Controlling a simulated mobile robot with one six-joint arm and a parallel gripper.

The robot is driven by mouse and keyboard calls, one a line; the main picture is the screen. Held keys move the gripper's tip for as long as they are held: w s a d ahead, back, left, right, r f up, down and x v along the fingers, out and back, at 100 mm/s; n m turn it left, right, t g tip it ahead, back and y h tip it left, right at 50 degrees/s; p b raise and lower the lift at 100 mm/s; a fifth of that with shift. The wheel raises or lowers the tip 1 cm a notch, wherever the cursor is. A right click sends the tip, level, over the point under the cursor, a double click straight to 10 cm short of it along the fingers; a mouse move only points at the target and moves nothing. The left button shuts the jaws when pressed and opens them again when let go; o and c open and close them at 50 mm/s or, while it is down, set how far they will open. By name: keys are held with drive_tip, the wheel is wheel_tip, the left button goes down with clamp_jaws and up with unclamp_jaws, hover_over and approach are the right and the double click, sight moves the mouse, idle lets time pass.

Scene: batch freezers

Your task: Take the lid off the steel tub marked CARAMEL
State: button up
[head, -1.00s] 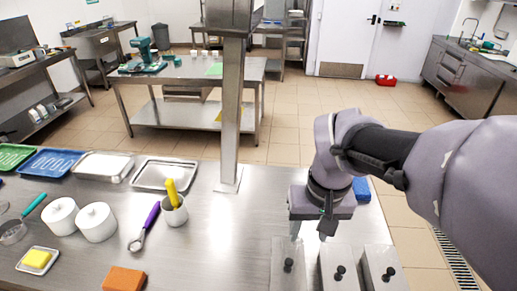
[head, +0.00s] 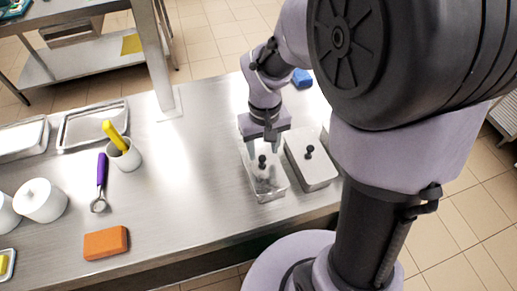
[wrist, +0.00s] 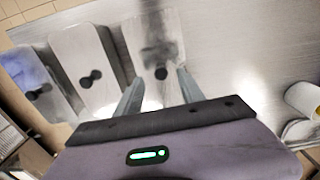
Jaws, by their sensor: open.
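Three steel tubs with lids and black knobs stand in a row at the counter's front edge. No marking is readable, so I cannot tell which is CARAMEL. The left tub in the head view (head: 268,187) is the right one in the wrist view (wrist: 150,32). My gripper (head: 262,147) is open over its lid, with the fingers on either side of its black knob (wrist: 161,73), not shut on it. The middle tub (head: 318,172) has its lid on and shows in the wrist view (wrist: 75,50). The third tub (wrist: 30,72) is mostly hidden by my arm in the head view.
A steel post (head: 154,60) rises from the counter. An orange block (head: 106,242), a purple-handled scoop (head: 101,172), a white cup (head: 127,158) and a white pot (head: 42,202) lie left. A blue block (head: 302,78) lies behind the tubs. The counter between is clear.

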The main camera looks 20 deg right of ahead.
sight(262, 157)
wheel_tip(262, 157, down, 4)
drive_tip(key=shift+w+a+r+b, duration=0.1)
drive_tip(key=shift+r+b, duration=0.15)
drive_tip(key=shift+b, duration=0.25)
drive_tip(key=shift+r, duration=0.15)
clamp_jaws()
drive_tip(key=shift+r, duration=0.1)
